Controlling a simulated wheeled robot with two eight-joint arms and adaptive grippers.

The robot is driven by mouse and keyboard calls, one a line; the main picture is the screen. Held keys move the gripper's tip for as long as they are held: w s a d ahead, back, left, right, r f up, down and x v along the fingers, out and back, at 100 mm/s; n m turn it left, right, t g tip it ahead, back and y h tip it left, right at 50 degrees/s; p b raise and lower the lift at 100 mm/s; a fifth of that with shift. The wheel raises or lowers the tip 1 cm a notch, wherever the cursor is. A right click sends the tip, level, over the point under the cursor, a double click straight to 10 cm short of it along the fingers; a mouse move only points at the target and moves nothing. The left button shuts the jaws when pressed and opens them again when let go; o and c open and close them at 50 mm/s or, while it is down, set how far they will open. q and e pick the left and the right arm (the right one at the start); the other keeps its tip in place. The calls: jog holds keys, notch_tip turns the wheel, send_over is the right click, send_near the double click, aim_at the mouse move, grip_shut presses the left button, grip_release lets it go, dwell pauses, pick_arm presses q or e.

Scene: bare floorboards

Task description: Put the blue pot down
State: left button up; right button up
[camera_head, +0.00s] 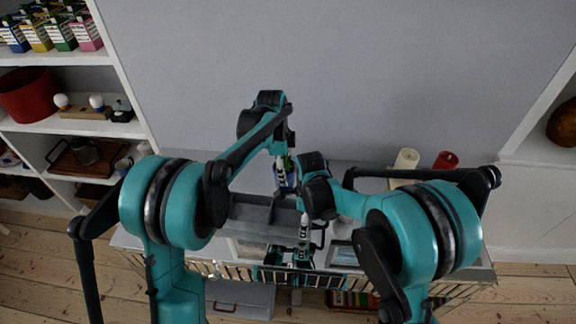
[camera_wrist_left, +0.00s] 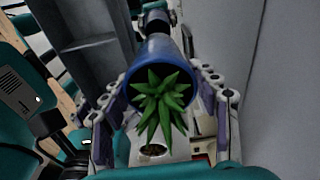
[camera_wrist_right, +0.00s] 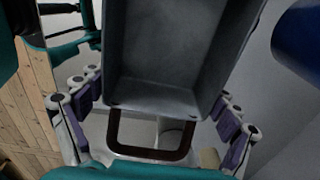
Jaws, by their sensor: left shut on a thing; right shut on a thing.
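The blue pot (camera_wrist_left: 158,57) with a spiky green plant (camera_wrist_left: 160,100) is between the fingers of my left gripper (camera_wrist_left: 160,108), which is shut on it. In the head view only a small part of the pot (camera_head: 287,178) shows behind my arms, at the far side of the table, beside a grey divided tray (camera_head: 252,213). My right gripper (camera_wrist_right: 155,115) is shut at the near end of the grey tray, around its brown handle (camera_wrist_right: 150,154). The pot also shows at the right edge of the right wrist view (camera_wrist_right: 300,40). I cannot tell whether its base touches anything.
A cream cylinder (camera_head: 404,163) and a red cylinder (camera_head: 445,160) stand at the table's back right. A shelf unit (camera_head: 60,125) with cartons and a red pot (camera_head: 28,95) stands left. The wall (camera_head: 350,70) is close behind the table.

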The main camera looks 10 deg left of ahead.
pick_arm(q)
jog(key=shift+f, duration=2.35)
jog(key=shift+f, duration=0.15)
jog(key=o, duration=1.7)
